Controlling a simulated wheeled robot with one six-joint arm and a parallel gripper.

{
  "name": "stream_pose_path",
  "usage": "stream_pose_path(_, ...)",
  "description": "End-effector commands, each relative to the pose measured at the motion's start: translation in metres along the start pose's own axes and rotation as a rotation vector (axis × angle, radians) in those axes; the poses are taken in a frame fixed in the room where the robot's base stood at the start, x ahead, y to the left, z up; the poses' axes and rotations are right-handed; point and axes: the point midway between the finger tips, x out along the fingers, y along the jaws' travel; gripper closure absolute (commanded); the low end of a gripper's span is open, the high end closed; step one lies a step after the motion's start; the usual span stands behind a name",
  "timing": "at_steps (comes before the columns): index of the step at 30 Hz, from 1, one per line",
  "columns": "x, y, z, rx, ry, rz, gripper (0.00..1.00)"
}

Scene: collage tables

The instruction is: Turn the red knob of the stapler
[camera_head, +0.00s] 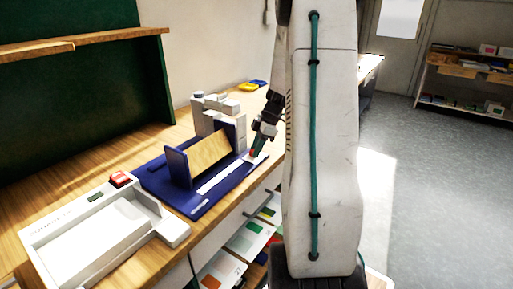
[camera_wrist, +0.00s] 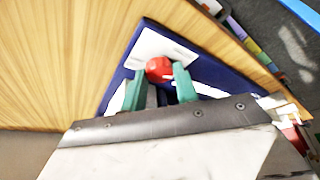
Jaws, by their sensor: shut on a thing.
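The red knob (camera_wrist: 158,69) sits between the two green fingertips of my gripper (camera_wrist: 160,75) in the wrist view. The gripper is shut on it, with a finger on either side. Below the knob is a white plate (camera_wrist: 150,45) on a dark blue base. In the head view, the stapler appears to be the device with the blue base (camera_head: 207,205) and grey upright body (camera_head: 213,106) on the wooden table. My gripper (camera_head: 256,150) reaches down at the right end of that base. The knob is mostly hidden there by the fingers.
A white tray-like device (camera_head: 62,222) with a red switch (camera_head: 121,179) stands at the front left of the table. A yellow and blue item (camera_head: 252,86) lies at the back. Shelves with cards (camera_head: 248,238) are below the table edge. Open floor (camera_head: 430,170) lies to the right.

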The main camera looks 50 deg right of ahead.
Motion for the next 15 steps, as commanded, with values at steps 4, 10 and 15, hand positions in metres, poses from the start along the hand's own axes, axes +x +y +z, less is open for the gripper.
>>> stream_pose_path(4,0.0007,-0.0005,0.0002,-0.009,0.000,-0.006,0.93)
stream_pose_path(10,0.0008,-0.0005,0.0002,-0.009,0.000,-0.006,0.93)
stream_pose_path(15,0.0008,-0.0006,0.0002,-0.009,0.000,-0.006,0.51)
